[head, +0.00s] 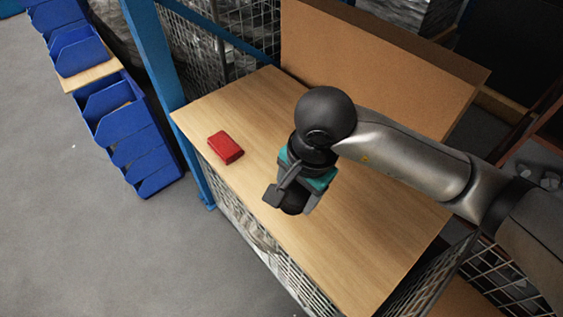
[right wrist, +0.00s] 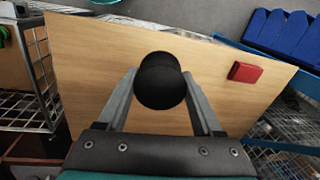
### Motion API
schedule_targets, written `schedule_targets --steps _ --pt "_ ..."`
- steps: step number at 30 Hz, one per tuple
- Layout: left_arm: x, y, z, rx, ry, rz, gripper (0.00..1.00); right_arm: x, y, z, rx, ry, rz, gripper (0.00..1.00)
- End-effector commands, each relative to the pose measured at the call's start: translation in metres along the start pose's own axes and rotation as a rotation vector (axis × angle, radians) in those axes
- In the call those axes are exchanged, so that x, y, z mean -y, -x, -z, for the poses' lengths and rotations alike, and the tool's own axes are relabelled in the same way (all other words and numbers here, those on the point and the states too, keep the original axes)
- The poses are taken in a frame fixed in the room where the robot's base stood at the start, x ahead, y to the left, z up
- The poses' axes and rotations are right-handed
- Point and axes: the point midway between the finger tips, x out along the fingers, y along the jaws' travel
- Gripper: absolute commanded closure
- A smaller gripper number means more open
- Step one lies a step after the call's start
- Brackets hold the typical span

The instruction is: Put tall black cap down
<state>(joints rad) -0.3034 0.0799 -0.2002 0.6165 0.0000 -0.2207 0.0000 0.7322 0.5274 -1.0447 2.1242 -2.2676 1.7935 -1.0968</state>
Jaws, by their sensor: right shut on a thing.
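The tall black cap (right wrist: 160,82) is between the fingers of my right gripper (right wrist: 160,95) in the right wrist view. The gripper is shut on it, one finger on each side. In the head view my right gripper (head: 285,196) points down over the front part of the wooden table (head: 345,248), and a dark bit of the cap (head: 294,205) shows below it. I cannot tell from these frames whether the cap touches the table top. My left gripper is not in view.
A red box (head: 225,147) lies on the table to the left of my right gripper. A brown board (head: 370,70) stands along the table's back. Blue bins (head: 130,130) stand at the far left beyond a blue post (head: 155,60). The table's right front part is clear.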

Motion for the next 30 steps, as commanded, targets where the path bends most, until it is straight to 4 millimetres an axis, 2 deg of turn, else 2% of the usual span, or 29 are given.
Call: schedule_targets --steps 1,3,7,9,11,24,30 --pt "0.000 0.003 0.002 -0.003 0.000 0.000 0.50 -0.009 0.004 0.018 -0.014 -0.045 -0.056 1.00" --pt "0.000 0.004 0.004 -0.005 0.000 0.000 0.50 -0.019 0.007 0.032 -0.013 -0.085 -0.106 1.00" --pt "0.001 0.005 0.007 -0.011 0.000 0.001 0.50 -0.029 0.009 0.045 -0.009 -0.123 -0.151 1.00" --pt "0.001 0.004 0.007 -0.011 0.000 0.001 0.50 -0.032 0.003 0.047 -0.005 -0.130 -0.160 1.00" --pt "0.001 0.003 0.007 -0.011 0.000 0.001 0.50 -0.035 -0.009 0.047 -0.003 -0.132 -0.164 1.00" --pt "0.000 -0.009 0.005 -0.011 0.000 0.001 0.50 -0.051 -0.121 0.045 -0.003 -0.129 -0.159 1.00" --pt "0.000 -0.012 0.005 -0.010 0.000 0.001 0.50 -0.053 -0.143 0.045 -0.004 -0.127 -0.155 1.00"
